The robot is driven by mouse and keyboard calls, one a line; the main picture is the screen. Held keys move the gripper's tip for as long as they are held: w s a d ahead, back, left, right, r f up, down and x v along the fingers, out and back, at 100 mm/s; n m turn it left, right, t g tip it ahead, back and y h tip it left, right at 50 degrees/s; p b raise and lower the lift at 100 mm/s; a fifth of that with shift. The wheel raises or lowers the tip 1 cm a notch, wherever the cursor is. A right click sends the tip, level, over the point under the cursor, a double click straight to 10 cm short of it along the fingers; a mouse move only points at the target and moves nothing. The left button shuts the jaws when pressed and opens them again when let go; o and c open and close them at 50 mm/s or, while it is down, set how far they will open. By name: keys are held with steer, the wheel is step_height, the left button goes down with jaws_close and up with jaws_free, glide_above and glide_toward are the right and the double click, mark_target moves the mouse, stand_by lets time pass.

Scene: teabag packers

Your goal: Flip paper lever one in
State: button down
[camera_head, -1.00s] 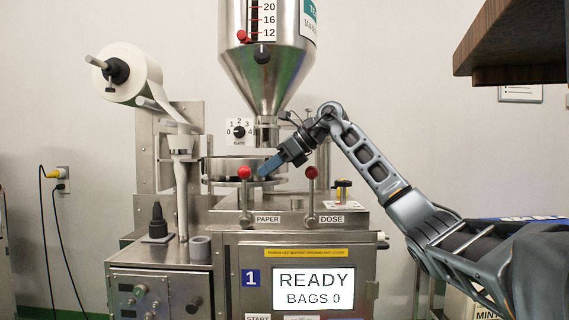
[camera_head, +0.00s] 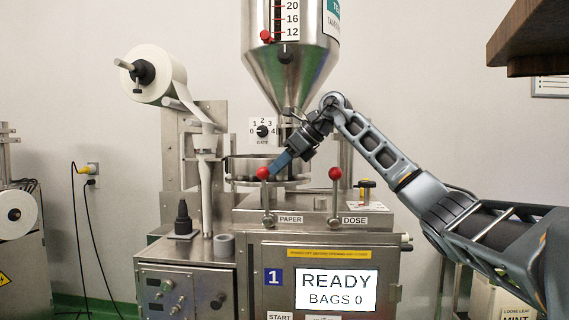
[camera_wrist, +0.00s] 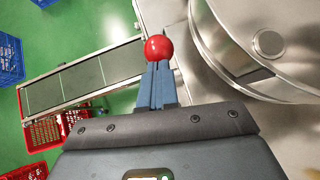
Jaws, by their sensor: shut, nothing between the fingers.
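The paper lever is a metal rod with a red ball knob (camera_head: 263,173), standing upright above the PAPER label (camera_head: 290,219) on machine 1. My gripper (camera_head: 276,168) is shut and empty, with its blue fingertips right beside the knob in the head view. In the wrist view the red knob (camera_wrist: 158,48) shows just beyond the tips of my shut fingers (camera_wrist: 157,72). I cannot tell whether they touch. The dose lever, with a similar red knob (camera_head: 335,173), stands upright to the right. The screen (camera_head: 336,291) reads READY, BAGS 0.
A steel hopper (camera_head: 290,60) rises above the round pan (camera_head: 240,180) behind the levers. A paper roll (camera_head: 158,75) is at the upper left. A brown shelf (camera_head: 530,35) juts in at the upper right. The wrist view shows a conveyor (camera_wrist: 85,80) and red crates (camera_wrist: 42,131).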

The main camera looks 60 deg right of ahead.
steer(key=w+a+f+g+h+p, duration=0.1)
steer(key=w+a+g+p, duration=0.1)
steer(key=w+p, duration=0.2)
steer(key=w+a+f+g+h+p, duration=0.1)
steer(key=w+a+g+p, duration=0.1)
steer(key=w, duration=0.5)
steer(key=shift+w+a+f+g+p, duration=0.15)
steer(key=shift+a+f+g+p, duration=0.2)
steer(key=shift+g+p, duration=0.5)
steer(key=shift+n, duration=0.3)
